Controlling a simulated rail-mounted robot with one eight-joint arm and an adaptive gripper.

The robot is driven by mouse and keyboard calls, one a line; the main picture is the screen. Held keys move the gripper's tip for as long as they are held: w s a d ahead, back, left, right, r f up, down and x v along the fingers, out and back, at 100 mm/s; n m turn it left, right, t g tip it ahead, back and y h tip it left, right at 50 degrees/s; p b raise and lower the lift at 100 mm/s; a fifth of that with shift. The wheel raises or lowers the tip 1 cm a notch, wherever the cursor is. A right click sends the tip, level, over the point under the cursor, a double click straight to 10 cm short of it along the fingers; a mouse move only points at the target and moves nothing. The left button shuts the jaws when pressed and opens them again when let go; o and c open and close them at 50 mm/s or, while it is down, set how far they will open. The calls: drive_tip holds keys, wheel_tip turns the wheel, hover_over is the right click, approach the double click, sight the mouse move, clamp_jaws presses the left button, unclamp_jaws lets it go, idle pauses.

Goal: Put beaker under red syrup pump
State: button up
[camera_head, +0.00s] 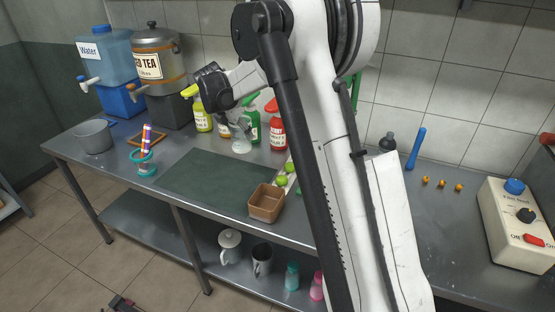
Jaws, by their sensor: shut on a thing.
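My gripper (240,133) points down above the back of the steel counter and is shut on a small clear beaker (242,147). The beaker looks upright; I cannot tell whether its base touches the counter. The red syrup pump bottle (276,130) stands to the right of the beaker, near the wall, partly hidden by my arm. A green syrup bottle (253,125) stands between them in the picture, behind the beaker. The beaker is apart from the red bottle.
A brown square bowl (266,203) and green limes (282,180) lie in front. A dark mat (205,177) is clear. A tea urn (157,65) and water dispenser (107,60) stand at left.

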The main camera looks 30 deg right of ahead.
sight(279, 129)
drive_tip(key=shift+w+d+r+n+t+y, duration=0.15)
drive_tip(key=shift+w+d+r+n+t, duration=0.1)
drive_tip(key=shift+d+r+n, duration=0.25)
drive_tip(key=shift+w+d+r+n+t+y, duration=0.2)
drive_tip(key=shift+r+n, duration=0.1)
drive_tip(key=shift+n, duration=0.3)
drive_tip(key=shift+w+d, duration=0.1)
drive_tip(key=shift+d, duration=0.15)
drive_tip(key=shift+w+d+f, duration=0.35)
drive_tip(key=shift+d+f, duration=1.45)
drive_tip(key=shift+d, duration=0.05)
drive_tip(key=shift+w+d+f, duration=0.4)
drive_tip(key=shift+d+f, duration=1.45)
drive_tip(key=shift+w+d+f, duration=0.35)
drive_tip(key=shift+d+f, duration=1.45)
drive_tip(key=shift+d, duration=0.05)
drive_tip(key=shift+f+b, duration=0.4)
drive_tip(key=shift+b, duration=0.05)
